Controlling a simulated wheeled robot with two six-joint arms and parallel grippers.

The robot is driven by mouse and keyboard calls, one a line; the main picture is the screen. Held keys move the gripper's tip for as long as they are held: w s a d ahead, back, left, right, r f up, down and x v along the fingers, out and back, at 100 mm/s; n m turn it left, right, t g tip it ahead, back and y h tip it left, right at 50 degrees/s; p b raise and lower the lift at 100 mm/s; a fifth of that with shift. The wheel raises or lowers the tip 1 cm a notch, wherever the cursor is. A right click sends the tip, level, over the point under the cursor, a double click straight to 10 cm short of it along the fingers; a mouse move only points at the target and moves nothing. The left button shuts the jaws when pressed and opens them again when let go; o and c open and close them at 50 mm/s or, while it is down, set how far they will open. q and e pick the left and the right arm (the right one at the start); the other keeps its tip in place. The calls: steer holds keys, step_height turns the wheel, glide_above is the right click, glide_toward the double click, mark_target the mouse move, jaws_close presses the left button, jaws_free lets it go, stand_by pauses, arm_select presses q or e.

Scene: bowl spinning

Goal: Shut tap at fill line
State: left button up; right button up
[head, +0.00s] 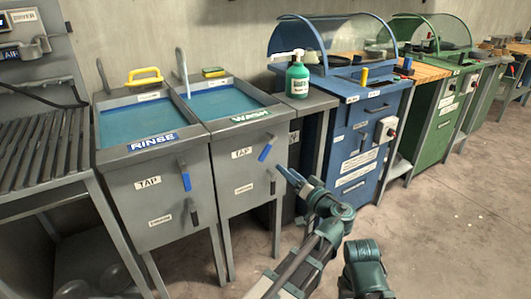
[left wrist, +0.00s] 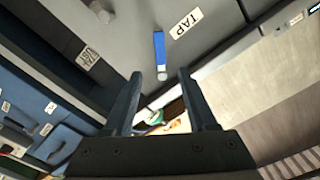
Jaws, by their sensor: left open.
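The wash sink (head: 240,128) and the rinse sink (head: 132,152) both hold blue water; I cannot make out a fill line. The wash sink's blue tap handle (head: 266,148) slants on its front beside a TAP label. The rinse sink's blue tap handle (head: 185,177) hangs nearly upright. My left gripper (head: 292,177) is open and empty, in front and to the right of the wash sink. In the left wrist view, a blue tap handle (left wrist: 160,50) appears beyond the spread fingers (left wrist: 164,85), apart from them. My right gripper is out of view.
Dark drain levers sit low on the rinse (head: 193,214) and wash (head: 272,183) fronts. A green soap bottle (head: 298,80) stands right of the wash sink. A blue cabinet (head: 352,150) is close right. A slatted rack (head: 40,145) is left. The floor right is clear.

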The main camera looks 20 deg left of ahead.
mark_target(266, 152)
arm_select(q)
steer(key=x, duration=1.3)
steer(key=shift+w+a, duration=0.3)
steer(key=shift+c, duration=0.3)
jaws_close()
stand_by(0.7)
